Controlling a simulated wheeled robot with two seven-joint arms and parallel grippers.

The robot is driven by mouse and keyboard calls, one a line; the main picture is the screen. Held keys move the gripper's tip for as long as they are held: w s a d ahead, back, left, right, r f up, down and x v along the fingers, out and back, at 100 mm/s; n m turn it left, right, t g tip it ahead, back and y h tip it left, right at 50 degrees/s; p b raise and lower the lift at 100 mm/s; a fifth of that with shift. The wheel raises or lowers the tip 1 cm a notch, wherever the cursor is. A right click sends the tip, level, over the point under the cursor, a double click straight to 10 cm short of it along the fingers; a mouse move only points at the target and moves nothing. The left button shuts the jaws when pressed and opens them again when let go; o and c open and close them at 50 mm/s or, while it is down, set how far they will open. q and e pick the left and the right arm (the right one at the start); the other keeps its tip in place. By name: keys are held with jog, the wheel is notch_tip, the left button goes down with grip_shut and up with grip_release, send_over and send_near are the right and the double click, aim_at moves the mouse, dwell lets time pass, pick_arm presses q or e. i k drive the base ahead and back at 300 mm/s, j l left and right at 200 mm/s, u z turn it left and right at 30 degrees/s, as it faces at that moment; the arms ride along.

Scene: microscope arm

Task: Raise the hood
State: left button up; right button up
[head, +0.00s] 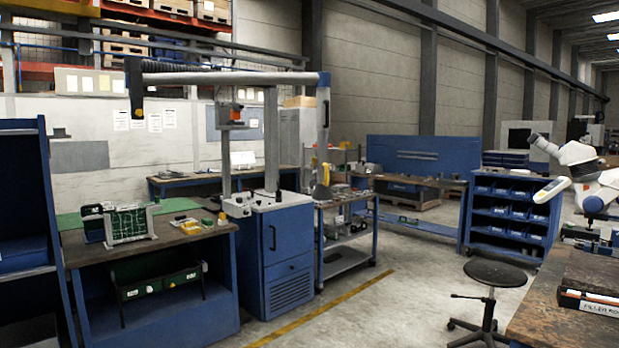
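A jointed grey arm rises from the blue cabinet (290,240) left of centre. Its horizontal tube (225,78) runs left and ends in a dark, down-pointing nozzle (135,88) with a yellow tip, which looks like the hood. The nozzle hangs high above the left workbench (85,250), well clear of the green circuit boards (128,224). A small orange and grey box (232,113) hangs below the tube. Neither of my grippers is in view.
Blue shelving (28,200) stands at the far left. A cart (348,235) stands right of the cabinet. A black stool (494,273) and a dark-topped bench (565,310) are at right, with a white jointed device (575,155) behind. The middle floor (405,295) is open.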

aim_at(322, 191)
jog(key=i+u, duration=0.25)
jog(key=i, duration=2.35)
jog(key=i+j+z, duration=0.1)
jog(key=i, duration=1.45)
